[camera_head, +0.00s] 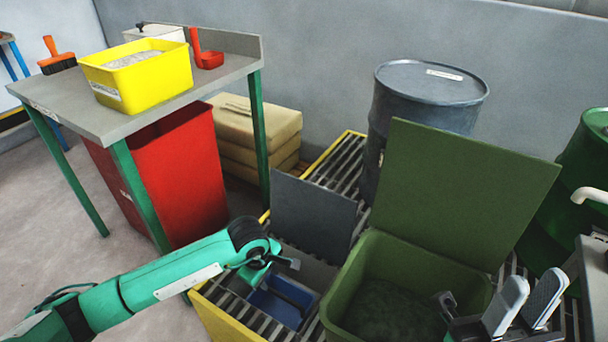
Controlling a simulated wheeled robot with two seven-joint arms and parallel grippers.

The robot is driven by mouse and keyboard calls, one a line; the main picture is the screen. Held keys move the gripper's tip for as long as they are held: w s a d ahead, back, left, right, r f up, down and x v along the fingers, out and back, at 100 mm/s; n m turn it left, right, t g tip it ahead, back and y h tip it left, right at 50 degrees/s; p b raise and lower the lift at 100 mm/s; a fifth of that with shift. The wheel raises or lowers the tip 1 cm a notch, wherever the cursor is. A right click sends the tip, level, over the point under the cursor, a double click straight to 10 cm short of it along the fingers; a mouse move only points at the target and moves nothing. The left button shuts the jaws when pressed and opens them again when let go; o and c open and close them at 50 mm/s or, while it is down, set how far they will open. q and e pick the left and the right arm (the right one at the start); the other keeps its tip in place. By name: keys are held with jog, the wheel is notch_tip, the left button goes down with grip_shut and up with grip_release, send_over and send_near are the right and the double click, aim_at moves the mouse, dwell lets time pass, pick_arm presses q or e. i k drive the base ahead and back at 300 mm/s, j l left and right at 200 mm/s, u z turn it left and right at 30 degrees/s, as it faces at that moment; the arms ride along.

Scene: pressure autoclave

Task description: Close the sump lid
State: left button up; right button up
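A dark grey flat lid (313,216), which looks like the sump lid, stands raised and tilted back over an opening in the yellow-edged grating (228,312). A blue container (283,300) sits in the opening below it. My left gripper (284,266) is over the opening, just in front of the lid's lower left part. It is small and seen from the side, so its finger gap and any contact with the lid are unclear. My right gripper (525,302) is at the lower right, beside the green bin, with its two pads apart and nothing visible between them.
A green bin (360,290) with a raised green lid (463,190) stands right of the opening. A grey drum (425,100) is behind. A table (122,122) with a yellow tub (140,80) and a red bin (170,175) stand left. The floor at left is clear.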

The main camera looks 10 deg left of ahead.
aim_at(320, 220)
jog(key=k, duration=1)
